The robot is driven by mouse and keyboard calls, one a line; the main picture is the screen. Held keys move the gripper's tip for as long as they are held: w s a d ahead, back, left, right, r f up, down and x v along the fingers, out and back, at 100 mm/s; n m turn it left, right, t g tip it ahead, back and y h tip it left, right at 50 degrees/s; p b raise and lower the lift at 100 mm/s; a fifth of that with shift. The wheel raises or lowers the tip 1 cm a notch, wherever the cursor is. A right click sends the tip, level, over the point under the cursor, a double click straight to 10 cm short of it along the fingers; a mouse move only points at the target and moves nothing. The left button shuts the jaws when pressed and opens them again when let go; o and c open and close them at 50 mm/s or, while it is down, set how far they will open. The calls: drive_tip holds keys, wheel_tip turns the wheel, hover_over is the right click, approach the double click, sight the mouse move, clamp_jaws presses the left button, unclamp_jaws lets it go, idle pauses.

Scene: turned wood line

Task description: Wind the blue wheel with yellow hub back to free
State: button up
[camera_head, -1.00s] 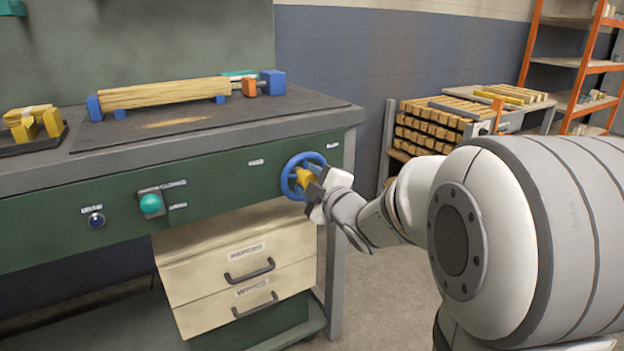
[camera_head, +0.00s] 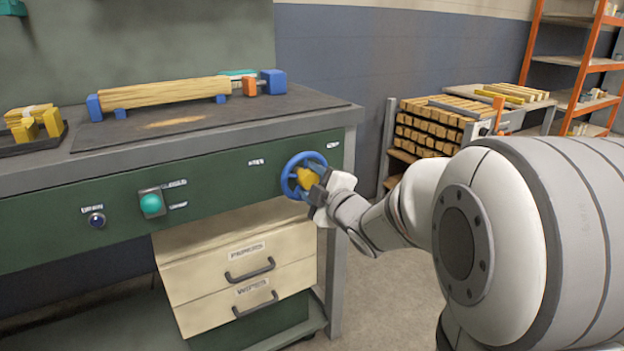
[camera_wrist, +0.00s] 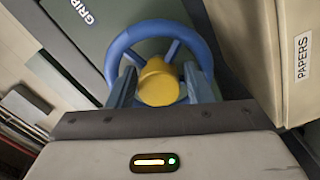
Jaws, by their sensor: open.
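The blue wheel (camera_head: 303,157) with its yellow hub (camera_head: 308,178) is mounted on the green front panel of the bench, near its right end. In the wrist view the blue wheel (camera_wrist: 150,27) stands straight ahead, with the yellow hub (camera_wrist: 158,84) between my fingers. My gripper (camera_head: 318,186) is at the wheel, covering its lower right part in the head view. In the wrist view my gripper (camera_wrist: 160,88) is open, one finger on each side of the hub, with small gaps. The lower rim is hidden behind the gripper.
A teal button (camera_head: 151,204) and a dark blue knob (camera_head: 97,219) sit left on the panel. The papers drawer (camera_head: 225,252) is below the wheel and stands out from the bench. A wooden beam (camera_head: 165,93) lies on blue supports on top. Open floor lies right of the bench.

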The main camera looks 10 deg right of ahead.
sight(314, 182)
drive_tip(key=p+v, duration=0.1)
drive_tip(key=v, duration=0.4)
drive_tip(key=shift+s+d+r+p, duration=0.15)
drive_tip(key=shift+s+d+p, duration=0.05)
drive_tip(key=shift+s+p, duration=0.15)
drive_tip(key=shift+s+d, duration=0.15)
drive_tip(key=shift+s, duration=0.45)
drive_tip(key=s+d+r+m+g+h+p, duration=0.25)
drive_tip(key=r+m+p, duration=0.35)
drive_tip(key=p, duration=0.4)
drive_tip(key=s+d+r+m+g+h+p, duration=0.1)
drive_tip(key=s+r+m+g+h+p, duration=0.2)
drive_tip(key=r+p, duration=0.5)
drive_tip(key=s+a+r+m+g+p, duration=0.2)
drive_tip(key=s+r+m+g+p, duration=0.1)
drive_tip(key=s+r+p, duration=0.3)
drive_tip(key=s+a+r+m+g+p, duration=0.3)
drive_tip(key=s+r+g+p, duration=0.3)
drive_tip(key=s+p, duration=0.4)
drive_tip(key=r+m+p, duration=0.1)
drive_tip(key=p, duration=0.3)
drive_tip(key=shift+m, duration=0.3)
